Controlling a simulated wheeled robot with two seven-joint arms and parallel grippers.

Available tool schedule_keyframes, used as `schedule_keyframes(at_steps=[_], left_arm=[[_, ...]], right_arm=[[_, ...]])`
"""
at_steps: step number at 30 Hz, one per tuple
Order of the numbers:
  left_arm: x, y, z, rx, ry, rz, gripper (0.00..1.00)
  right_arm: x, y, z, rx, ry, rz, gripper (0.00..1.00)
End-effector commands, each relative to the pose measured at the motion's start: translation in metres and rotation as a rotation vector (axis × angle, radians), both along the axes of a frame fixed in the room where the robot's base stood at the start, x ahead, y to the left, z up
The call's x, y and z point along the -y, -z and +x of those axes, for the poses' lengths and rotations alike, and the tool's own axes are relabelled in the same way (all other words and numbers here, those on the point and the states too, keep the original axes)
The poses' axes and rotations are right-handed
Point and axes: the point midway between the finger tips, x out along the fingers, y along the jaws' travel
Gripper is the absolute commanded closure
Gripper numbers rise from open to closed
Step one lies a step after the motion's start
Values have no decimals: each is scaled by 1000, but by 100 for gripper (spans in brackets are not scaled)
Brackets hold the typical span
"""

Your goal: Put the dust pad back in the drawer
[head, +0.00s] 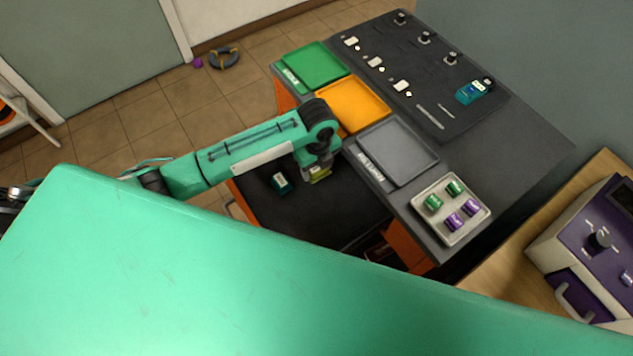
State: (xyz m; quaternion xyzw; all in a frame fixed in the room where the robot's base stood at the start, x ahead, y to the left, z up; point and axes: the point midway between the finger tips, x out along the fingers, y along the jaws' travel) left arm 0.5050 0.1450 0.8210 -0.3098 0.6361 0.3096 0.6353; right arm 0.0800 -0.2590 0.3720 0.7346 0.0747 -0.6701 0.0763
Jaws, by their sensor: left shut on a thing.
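The gripper and pad are over the open drawer (340,219), a dark-floored drawer with orange sides that sticks out from the front of the workbench. I cannot tell whether the pad touches the drawer floor. A dark teal block with a pale label (281,183) lies in the drawer to the left of the gripper. Part of the drawer is hidden by my arm and my green body. My right gripper is not in view.
On the bench stand a green tray (316,65), an orange tray (355,101), a grey tray (399,151) and a pale tray (464,233) with green and purple cells. A dark mat (430,60) holds small parts. A purple machine (590,250) stands at right.

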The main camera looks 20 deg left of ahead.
Motion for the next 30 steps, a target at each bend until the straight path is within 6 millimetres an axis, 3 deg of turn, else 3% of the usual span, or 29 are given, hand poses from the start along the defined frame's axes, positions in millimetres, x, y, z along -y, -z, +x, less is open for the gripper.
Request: schedule_keyframes(at_steps=[6, 18, 30], left_arm=[[0, 46, -1, -2, -3, 0, 66], [0, 91, -1, -2, -2, 0, 66], [-1, 98, 0, 1, -2, 1, 66]], right_arm=[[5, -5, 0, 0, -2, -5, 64], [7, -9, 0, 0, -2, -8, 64], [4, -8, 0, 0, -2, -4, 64]])
